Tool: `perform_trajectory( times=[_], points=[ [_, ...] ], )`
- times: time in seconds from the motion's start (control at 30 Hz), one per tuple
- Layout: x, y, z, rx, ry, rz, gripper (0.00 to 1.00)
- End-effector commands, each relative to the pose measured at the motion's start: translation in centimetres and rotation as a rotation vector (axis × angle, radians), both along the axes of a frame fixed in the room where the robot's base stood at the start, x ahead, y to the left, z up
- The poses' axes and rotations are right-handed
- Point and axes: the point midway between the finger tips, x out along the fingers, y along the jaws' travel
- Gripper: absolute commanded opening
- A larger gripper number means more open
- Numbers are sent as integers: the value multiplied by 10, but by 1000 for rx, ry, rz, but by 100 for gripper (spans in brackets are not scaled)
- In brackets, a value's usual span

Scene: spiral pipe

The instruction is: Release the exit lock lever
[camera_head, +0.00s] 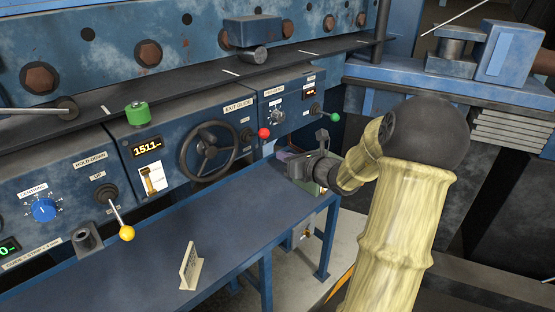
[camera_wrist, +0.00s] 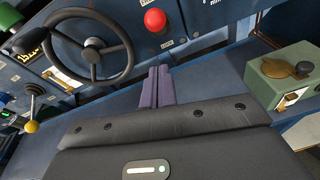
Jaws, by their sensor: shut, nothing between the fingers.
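A lever with a red ball knob (camera_head: 263,133) sticks out of the blue control panel, right of the black handwheel (camera_head: 207,151) and below a label that seems to read EXIT GUIDE. In the wrist view the red knob (camera_wrist: 155,20) is just beyond my fingertips, with a visible gap. My gripper (camera_head: 283,155) is over the right end of the blue bench, below and right of the knob. Its purple fingers (camera_wrist: 157,86) are together and empty, pointing toward the panel.
A green-knobbed lever (camera_head: 334,117) is right of the red one. A yellow-knobbed lever (camera_head: 127,233) is at left. A green box with a dark knob (camera_wrist: 285,75) stands right of my gripper.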

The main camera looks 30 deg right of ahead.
Motion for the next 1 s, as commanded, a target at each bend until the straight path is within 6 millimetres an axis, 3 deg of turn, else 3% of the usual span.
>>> perform_trajectory(
  times=[0.2, 0.37, 1.0],
  points=[
    [-33, -10, 14, -3, 2, -6, 0],
    [-46, -13, 21, -1, 1, -4, 0],
    [-47, -5, 21, -10, 9, 16, 0]
  ],
)
